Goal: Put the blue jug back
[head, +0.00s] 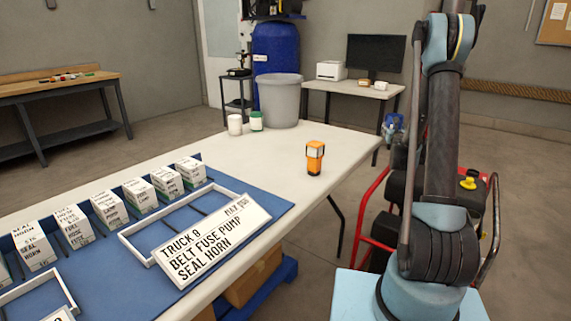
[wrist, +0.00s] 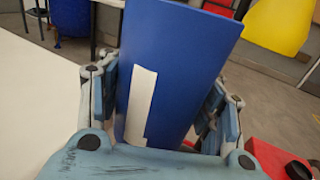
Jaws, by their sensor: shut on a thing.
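The blue jug (wrist: 187,55) fills the middle of the wrist view, with a white strip on its near face. My gripper (wrist: 163,108) is shut on it, with one finger on each side. The jug leans a little to the right in that view, and its lower end is hidden by my gripper. In the head view my gripper (head: 392,125) shows small beyond the table's right side, partly behind my arm. The jug is hard to make out there.
The long white table (head: 300,190) bears a blue mat with labelled boxes, a sign, an orange device (head: 315,157), a grey bin (head: 281,100) and two small jars. A red-framed machine (head: 480,185) stands behind my arm. A desk with a printer (head: 332,70) is at the back.

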